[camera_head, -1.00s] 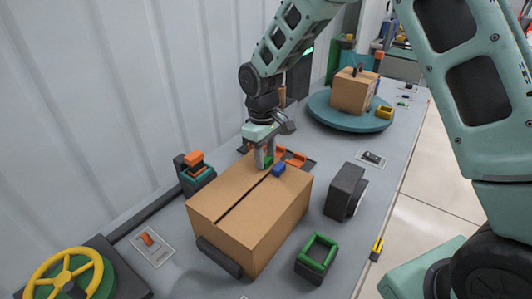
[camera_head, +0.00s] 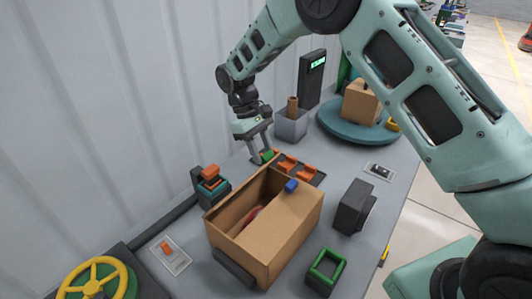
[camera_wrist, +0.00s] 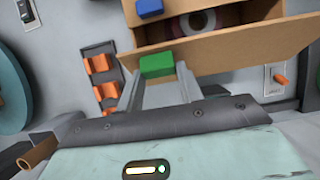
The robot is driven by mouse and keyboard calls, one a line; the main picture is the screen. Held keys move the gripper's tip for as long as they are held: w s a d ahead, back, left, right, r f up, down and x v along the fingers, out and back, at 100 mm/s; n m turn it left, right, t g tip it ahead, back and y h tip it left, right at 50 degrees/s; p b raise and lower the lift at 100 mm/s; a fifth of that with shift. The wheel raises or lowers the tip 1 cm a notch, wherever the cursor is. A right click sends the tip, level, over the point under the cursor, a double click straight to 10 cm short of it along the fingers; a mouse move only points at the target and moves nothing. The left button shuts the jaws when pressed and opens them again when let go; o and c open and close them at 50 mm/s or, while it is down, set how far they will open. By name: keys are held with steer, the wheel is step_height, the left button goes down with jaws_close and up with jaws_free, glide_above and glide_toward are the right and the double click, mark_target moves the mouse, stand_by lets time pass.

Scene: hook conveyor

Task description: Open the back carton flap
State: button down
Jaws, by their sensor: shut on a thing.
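The brown carton (camera_head: 268,240) stands on the grey bench in the head view, its wall-side half open. The front flap with a blue tab (camera_head: 291,185) lies flat over the other half. My gripper (camera_head: 261,158) is beyond the carton's far left corner, shut on the green tab (camera_head: 268,156). In the wrist view the green tab (camera_wrist: 156,65) sits between the fingertips, at the edge of the brown back flap (camera_wrist: 225,48), which is swung outward. A reddish item (camera_head: 252,216) shows inside the carton, partly hidden by the front flap.
Orange holders (camera_head: 287,163) lie behind the carton, near my gripper. A grey bin (camera_head: 290,125) and a turntable with a box (camera_head: 345,128) stand farther back. A black block (camera_head: 352,207) and a green-rimmed holder (camera_head: 326,268) stand right. The wall is close on the left.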

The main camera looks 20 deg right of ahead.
steer(key=w+a+f+b, duration=0.1)
steer(key=w+a+f, duration=0.2)
steer(key=w, duration=0.3)
steer(key=shift+a, duration=0.7)
steer(key=shift+w+f+b, duration=0.1)
steer(key=shift+f+b, duration=0.05)
steer(key=shift+b, duration=0.15)
steer(key=c, duration=0.9)
jaws_free()
steer(key=shift+w+r, duration=0.1)
steer(key=shift+r, duration=0.1)
